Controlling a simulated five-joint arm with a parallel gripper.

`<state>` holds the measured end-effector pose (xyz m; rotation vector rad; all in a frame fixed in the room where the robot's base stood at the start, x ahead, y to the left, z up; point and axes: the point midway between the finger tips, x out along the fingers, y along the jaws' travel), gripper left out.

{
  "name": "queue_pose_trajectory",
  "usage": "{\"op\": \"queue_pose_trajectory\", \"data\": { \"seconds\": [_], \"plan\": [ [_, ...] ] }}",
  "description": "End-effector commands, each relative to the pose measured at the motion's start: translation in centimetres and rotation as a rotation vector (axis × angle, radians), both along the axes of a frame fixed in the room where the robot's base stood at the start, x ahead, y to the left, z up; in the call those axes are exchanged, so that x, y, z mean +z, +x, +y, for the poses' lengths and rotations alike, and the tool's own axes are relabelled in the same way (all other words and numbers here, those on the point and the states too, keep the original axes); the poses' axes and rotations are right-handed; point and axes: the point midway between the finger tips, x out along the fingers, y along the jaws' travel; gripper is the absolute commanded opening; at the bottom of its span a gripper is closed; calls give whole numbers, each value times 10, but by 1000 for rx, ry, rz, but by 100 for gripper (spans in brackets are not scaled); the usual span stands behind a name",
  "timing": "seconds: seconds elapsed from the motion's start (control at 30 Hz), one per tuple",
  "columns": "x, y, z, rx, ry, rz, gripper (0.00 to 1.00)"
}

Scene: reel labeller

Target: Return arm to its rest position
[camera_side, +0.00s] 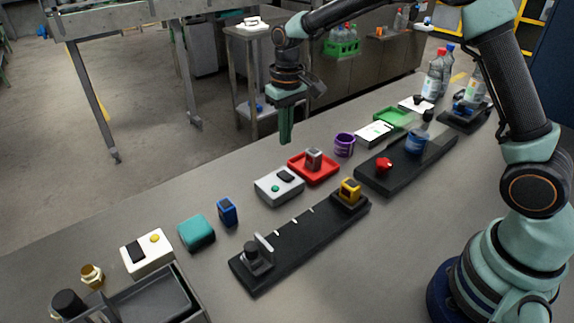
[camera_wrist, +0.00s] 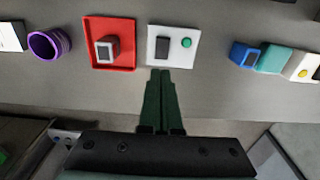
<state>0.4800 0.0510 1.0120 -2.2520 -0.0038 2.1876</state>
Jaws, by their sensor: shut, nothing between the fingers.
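My gripper (camera_side: 286,138) hangs in the air over the far edge of the bench, fingers pointing down. Its two green fingers are together with nothing between them. In the wrist view the fingertips (camera_wrist: 160,72) show just below a white box (camera_wrist: 172,46) with a dark panel and a green button. That box also shows in the side view (camera_side: 272,191), on the bench below my gripper. My arm reaches from its base at the right, over the bench, toward the far side.
On the bench (camera_side: 160,222) are a red tray (camera_side: 298,171) holding a grey block (camera_side: 314,158), a purple ring (camera_side: 345,139), a blue block (camera_side: 227,211), a teal block (camera_side: 196,233) and a black rail (camera_side: 310,242) with a yellow block (camera_side: 350,190). Bottles (camera_side: 434,80) stand at the back right.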

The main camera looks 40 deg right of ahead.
Motion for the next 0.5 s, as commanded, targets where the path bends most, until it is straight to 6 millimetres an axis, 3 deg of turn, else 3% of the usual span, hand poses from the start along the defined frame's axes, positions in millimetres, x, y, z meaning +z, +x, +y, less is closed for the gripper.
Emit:
{"op": "queue_pose_trajectory", "data": {
  "seconds": [0.2, 0.5],
  "plan": [
    [58, -32, -14, -1, 8, -100, 0],
    [109, -92, -31, -1, 11, -237, 0]
  ]
}}
